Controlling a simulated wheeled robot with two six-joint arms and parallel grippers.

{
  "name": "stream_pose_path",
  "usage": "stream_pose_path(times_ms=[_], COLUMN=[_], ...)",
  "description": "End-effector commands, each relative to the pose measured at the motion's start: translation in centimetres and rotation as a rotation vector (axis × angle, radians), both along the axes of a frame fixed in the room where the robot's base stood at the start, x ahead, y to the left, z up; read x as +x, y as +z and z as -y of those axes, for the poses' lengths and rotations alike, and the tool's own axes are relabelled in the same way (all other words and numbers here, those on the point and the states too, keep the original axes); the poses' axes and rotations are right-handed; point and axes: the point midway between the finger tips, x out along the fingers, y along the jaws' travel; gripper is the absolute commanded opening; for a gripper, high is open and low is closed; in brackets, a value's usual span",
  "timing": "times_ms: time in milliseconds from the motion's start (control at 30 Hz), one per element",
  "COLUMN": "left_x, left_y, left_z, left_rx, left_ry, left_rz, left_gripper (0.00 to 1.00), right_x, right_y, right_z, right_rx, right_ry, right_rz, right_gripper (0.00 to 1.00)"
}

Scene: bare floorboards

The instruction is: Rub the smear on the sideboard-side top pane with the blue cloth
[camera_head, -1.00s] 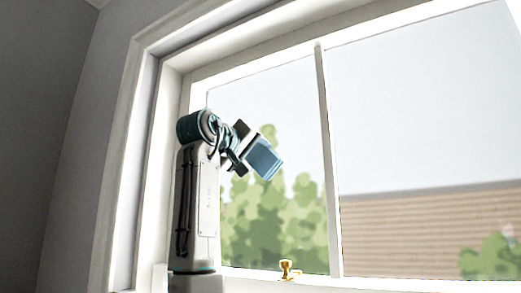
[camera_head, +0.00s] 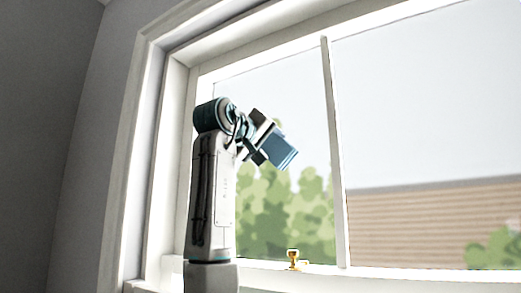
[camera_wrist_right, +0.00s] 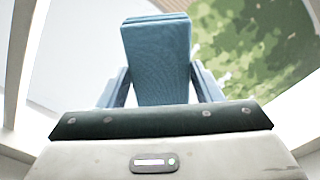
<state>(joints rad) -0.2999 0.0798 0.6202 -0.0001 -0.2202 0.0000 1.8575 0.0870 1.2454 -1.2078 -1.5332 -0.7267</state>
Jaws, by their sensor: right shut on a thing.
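My right gripper (camera_head: 266,146) is shut on the folded blue cloth (camera_head: 281,152), in front of the left window pane (camera_head: 290,105). In the right wrist view the cloth (camera_wrist_right: 157,60) stands out between the two blue fingers as a flat pad. I cannot tell whether the cloth touches the glass. No smear can be made out on the panes in these frames, and no sideboard shows. My left gripper is out of view.
A white upright bar (camera_head: 335,150) divides the left pane from the right pane (camera_head: 420,110). A brass latch (camera_head: 293,257) sits on the lower frame below the cloth. The deep white window frame (camera_head: 150,150) and a grey wall (camera_head: 45,130) lie to the left.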

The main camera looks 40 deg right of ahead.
Motion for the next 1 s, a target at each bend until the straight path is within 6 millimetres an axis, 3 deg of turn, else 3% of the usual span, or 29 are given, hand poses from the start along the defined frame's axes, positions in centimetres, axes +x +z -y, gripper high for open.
stream_pose_path(times_ms=[267, 800, 1000], left_x=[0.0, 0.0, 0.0], left_y=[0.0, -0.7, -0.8], left_z=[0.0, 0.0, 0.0], left_rx=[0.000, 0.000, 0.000], left_ry=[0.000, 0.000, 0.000], left_rz=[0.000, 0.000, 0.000], left_gripper=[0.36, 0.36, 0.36], right_x=[-0.1, -1.4, -1.7], right_y=[0.0, 0.0, 0.0], right_z=[0.0, -4.9, -5.8], right_rx=[0.000, 0.000, 0.000], right_ry=[-0.001, 0.000, -0.001], right_rz=[0.000, 0.000, -0.001], right_gripper=[0.41, 0.41, 0.41])
